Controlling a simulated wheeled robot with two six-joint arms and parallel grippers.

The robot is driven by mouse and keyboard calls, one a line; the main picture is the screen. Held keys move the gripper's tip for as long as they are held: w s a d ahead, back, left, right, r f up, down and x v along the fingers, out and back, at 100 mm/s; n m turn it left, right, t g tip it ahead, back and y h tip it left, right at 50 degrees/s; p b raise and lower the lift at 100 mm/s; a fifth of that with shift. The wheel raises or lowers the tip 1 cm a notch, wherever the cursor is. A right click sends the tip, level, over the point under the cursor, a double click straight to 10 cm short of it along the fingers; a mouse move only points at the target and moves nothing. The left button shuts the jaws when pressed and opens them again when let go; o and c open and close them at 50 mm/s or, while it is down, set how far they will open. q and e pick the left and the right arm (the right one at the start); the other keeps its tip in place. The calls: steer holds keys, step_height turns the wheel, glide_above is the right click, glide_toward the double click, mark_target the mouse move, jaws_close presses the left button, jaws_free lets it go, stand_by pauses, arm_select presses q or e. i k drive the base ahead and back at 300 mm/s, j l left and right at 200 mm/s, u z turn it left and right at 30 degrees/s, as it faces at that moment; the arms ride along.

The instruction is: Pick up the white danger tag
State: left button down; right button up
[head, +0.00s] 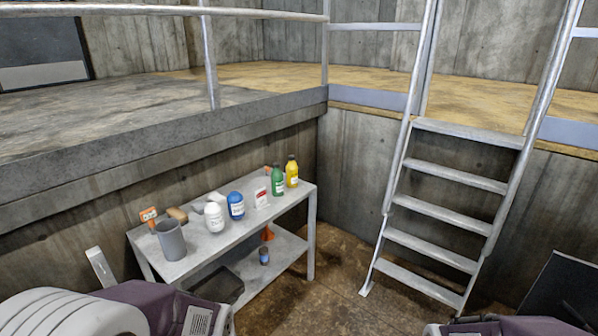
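The white danger tag (261,198) stands on the top of the grey metal table (208,245), toward its right half. It is a small white card with red marking. It stands between a blue container (236,206) on its left and a green bottle (277,181) on its right. Parts of my own arms show along the bottom edge of the head view, at the lower left and lower right.
The table top also holds a grey cup (170,240), a white jar (214,217), an orange item (149,215) and a yellow bottle (291,172). A small dark can (264,256) stands on the lower shelf. A metal ladder (440,214) rises at the right. Floor between is clear.

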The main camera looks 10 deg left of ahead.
mark_target(260, 193)
steer(key=i+u, duration=0.2)
steer(key=i, duration=0.35)
steer(key=i+l+u, duration=0.15)
steer(key=i, duration=0.35)
steer(key=i+l+u, duration=0.2)
steer(key=i, duration=0.3)
steer(key=i+l+u, duration=0.25)
steer(key=i+u, duration=0.15)
steer(key=i+l+u, duration=0.35)
